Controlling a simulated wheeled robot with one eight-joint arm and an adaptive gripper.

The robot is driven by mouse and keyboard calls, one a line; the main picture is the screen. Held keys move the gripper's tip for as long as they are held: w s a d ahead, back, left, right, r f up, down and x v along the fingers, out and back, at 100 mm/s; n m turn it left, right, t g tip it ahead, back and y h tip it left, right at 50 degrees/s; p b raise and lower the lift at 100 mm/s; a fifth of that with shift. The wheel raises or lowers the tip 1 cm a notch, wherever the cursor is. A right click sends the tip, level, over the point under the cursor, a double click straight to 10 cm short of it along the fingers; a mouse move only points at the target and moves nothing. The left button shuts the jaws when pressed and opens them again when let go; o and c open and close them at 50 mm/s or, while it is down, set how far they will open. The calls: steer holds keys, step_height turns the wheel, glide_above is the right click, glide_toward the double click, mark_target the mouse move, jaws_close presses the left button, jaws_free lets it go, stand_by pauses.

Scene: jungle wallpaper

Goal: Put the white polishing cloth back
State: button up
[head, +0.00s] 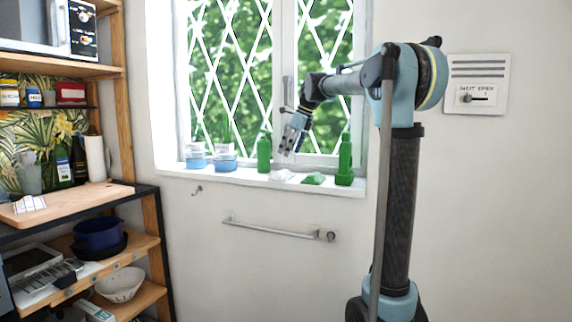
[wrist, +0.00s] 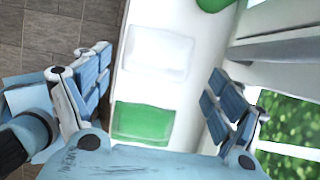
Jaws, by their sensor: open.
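The white polishing cloth (head: 282,175) lies on the window sill (head: 220,176), between a green bottle and a green cloth (head: 313,179). In the wrist view the white cloth (wrist: 157,52) is a pale flat patch, hard to tell from the white sill, with the green cloth (wrist: 143,121) beside it. My gripper (head: 288,152) is above the sill, pointing down near the white cloth. In the wrist view my gripper (wrist: 157,72) has its fingers spread wide on either side of the cloths, with nothing between the pads.
Green bottles (head: 264,153) (head: 345,160) stand on the sill either side of the cloths. Blue-and-white tubs (head: 224,160) stand further left. A towel rail (head: 270,229) and a small hook (head: 197,190) are on the wall below. A loaded shelf unit (head: 148,230) fills the left.

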steer(key=shift+v, duration=2)
steer(key=s+d+f+n+h, duration=0.1)
steer(key=s+d+f+n, duration=0.5)
steer(key=s+f, duration=0.6)
steer(key=s+d+f+n+h, duration=0.1)
steer(key=s+d+f+n, duration=0.6)
steer(key=s+f, duration=0.6)
steer(key=s+d+f+n+h, duration=0.2)
steer(key=s+d+f+n, duration=0.5)
steer(key=s+f, duration=0.6)
steer(key=shift+s+f+n+t, duration=0.25)
steer(key=shift+s+n, duration=0.4)
steer(key=shift+n, duration=0.45)
